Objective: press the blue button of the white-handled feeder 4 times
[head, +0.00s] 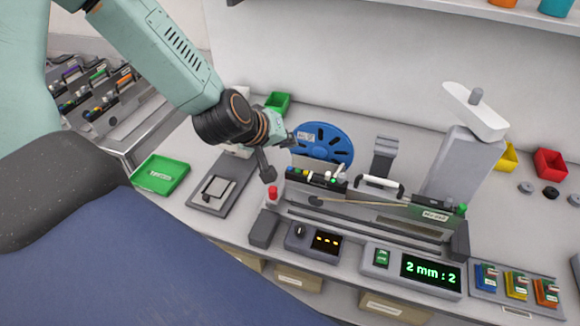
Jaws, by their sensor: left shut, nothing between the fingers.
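The white-handled feeder (405,207) lies on a bench stand, its white handle (380,185) on top. At its left end is a dark panel with a row of small coloured buttons. The blue button (291,172) seems to be at the panel's left end, too small to make out well. My left gripper (269,174) is shut and empty. Its fingertips point down just left of the panel, above a red-topped post (272,193). They look apart from the blue button, though the depth is hard to judge. My right gripper is not in view.
A display (430,272) in front reads "2 mm : 2". A smaller box (314,240) shows orange marks. A blue reel (322,145) stands behind the feeder, and a grey machine (463,165) at right. A green tray (161,174) and a grey plate (214,192) lie left.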

